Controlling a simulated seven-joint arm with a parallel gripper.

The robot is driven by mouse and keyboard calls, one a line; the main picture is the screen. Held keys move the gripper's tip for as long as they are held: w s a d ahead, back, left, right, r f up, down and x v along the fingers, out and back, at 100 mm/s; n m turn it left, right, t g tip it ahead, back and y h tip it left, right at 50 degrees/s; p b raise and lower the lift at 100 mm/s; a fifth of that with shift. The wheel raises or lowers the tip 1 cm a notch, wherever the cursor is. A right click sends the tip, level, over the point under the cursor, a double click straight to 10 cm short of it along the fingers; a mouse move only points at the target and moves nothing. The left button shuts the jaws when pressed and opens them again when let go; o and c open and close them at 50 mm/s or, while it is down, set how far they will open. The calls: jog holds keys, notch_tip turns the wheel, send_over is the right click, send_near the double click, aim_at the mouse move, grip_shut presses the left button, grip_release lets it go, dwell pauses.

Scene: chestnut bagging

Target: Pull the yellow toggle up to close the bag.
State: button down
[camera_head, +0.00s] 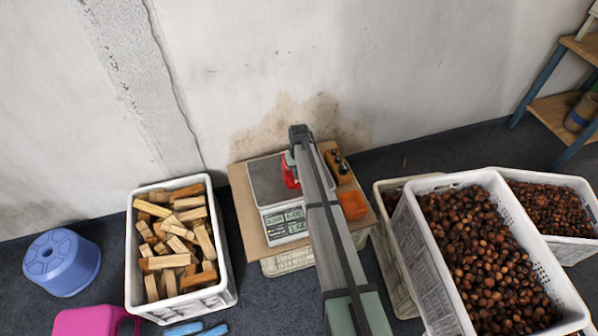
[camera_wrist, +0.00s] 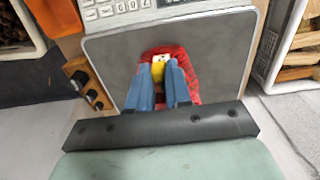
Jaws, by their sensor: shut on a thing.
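The red bag (camera_wrist: 186,57) lies on the scale's grey plate (camera_wrist: 225,45) in the wrist view. Its red edge also shows beside my arm in the head view (camera_head: 290,171). The yellow toggle (camera_wrist: 157,68) is between the tips of my gripper's blue fingers (camera_wrist: 161,70), which are shut on it. A small white piece shows just beyond the toggle. My fingers cover part of the bag, so I cannot tell how tightly its mouth is drawn. In the head view my arm hides the gripper and toggle.
The scale's display (camera_head: 285,221) faces the front. A wooden block with dark knobs (camera_head: 338,166) and an orange box (camera_head: 353,205) stand right of the scale. A crate of wood pieces (camera_head: 133,262) is left, and a chestnut crate (camera_head: 430,245) is right. The wall is behind.

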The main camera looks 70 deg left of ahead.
notch_tip(320, 180, up, 5)
jog(key=c, duration=1)
grip_release()
notch_tip(320, 180, up, 14)
jog(key=shift+f, duration=0.15)
dwell(0.3)
dwell(0.5)
